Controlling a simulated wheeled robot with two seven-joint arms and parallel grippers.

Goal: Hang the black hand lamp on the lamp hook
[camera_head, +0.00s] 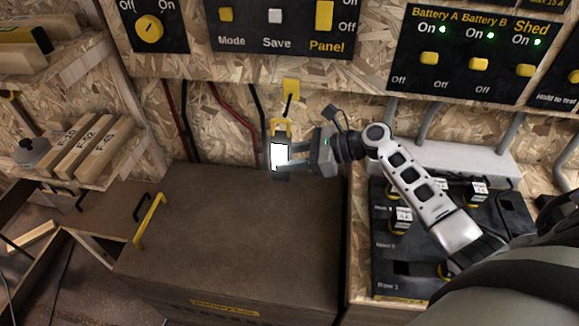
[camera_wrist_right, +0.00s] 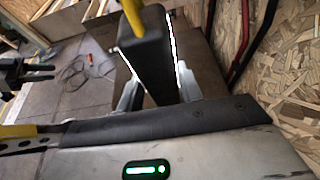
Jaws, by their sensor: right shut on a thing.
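The black hand lamp (camera_head: 279,157) is upright, its lit white face toward the head camera and its yellow handle at the top. In the right wrist view its dark body (camera_wrist_right: 146,55) stands between two grey fingers. My right gripper (camera_head: 291,158) comes from the right and is shut on the lamp body, in front of the chipboard wall. The lamp hook, a yellow plate (camera_head: 291,87) with a dark prong, is on the wall just above the handle. I cannot tell whether the handle touches the prong.
A brown bench top or chest (camera_head: 235,230) lies below the lamp. Red and black cables (camera_head: 232,118) run down the wall to its left. Switch panels (camera_head: 462,55) are above, a white conduit box (camera_head: 445,160) is at right, and a shelf with wooden blocks (camera_head: 85,148) is at left.

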